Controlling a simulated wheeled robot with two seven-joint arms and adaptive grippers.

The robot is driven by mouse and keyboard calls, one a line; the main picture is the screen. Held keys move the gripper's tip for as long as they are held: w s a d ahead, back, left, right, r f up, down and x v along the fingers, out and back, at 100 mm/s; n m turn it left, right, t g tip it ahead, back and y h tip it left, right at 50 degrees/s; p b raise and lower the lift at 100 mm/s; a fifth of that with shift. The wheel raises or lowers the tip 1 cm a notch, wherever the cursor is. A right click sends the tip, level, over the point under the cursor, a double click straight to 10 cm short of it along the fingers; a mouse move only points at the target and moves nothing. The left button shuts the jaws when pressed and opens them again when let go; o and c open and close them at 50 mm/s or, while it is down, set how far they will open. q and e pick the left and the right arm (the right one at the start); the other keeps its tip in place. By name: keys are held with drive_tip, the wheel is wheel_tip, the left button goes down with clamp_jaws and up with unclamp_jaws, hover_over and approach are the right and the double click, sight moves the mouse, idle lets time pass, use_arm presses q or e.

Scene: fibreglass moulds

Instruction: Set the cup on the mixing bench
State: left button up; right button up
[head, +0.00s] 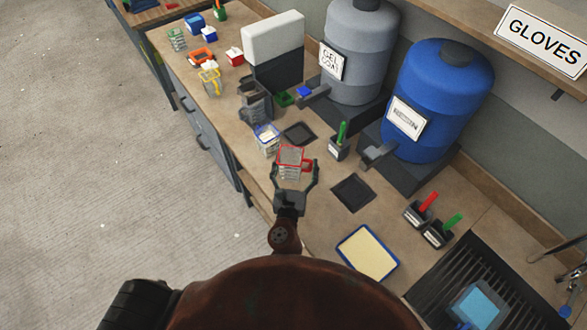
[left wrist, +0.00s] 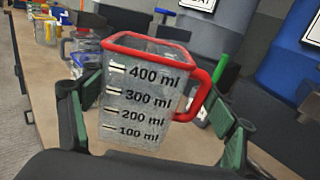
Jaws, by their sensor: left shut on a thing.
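A clear measuring cup with a red rim and handle (head: 291,158) is between the fingers of my left gripper (head: 294,178). In the left wrist view the cup (left wrist: 145,100) shows black marks from 100 to 400 ml and looks empty. It leans slightly in that picture, with the handle to the right. My left gripper (left wrist: 155,128) is shut on the cup, with green-padded fingers on both sides. The cup is over the tan mixing bench (head: 318,222); I cannot tell whether its base touches the top. My right gripper is not in view.
A blue-rimmed container (head: 267,138) stands close left of the cup. A gel coat drum (head: 362,55) and a blue resin drum (head: 440,95) stand behind. A dark square pad (head: 353,192) and a blue-edged tray (head: 367,252) lie to the right. Small tubs (head: 201,58) crowd the far left.

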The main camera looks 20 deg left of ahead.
sight(293, 163)
use_arm(q)
drive_tip(key=w+f, duration=0.1)
drive_tip(key=w+a+f+b, duration=0.1)
drive_tip(key=f, duration=0.1)
drive_tip(key=w+a+f, duration=0.1)
drive_tip(key=f, duration=0.1)
drive_tip(key=shift+w+f+b, duration=0.1)
drive_tip(key=shift+w+b, duration=0.1)
drive_tip(key=shift+b, duration=0.2)
drive_tip(key=shift+w+f+b, duration=0.2)
drive_tip(key=shift+f+b, duration=0.7)
drive_tip(key=shift+f, duration=0.85)
drive_tip(key=shift+f, duration=0.15)
drive_tip(key=o, duration=1.6)
drive_tip(key=shift+c, duration=0.2)
drive_tip(key=shift+r, duration=0.25)
drive_tip(key=s, duration=0.4)
drive_tip(key=s+d, duration=0.1)
drive_tip(key=s, duration=0.7)
drive_tip(key=shift+d+b, duration=0.25)
drive_tip(key=shift+b, duration=0.1)
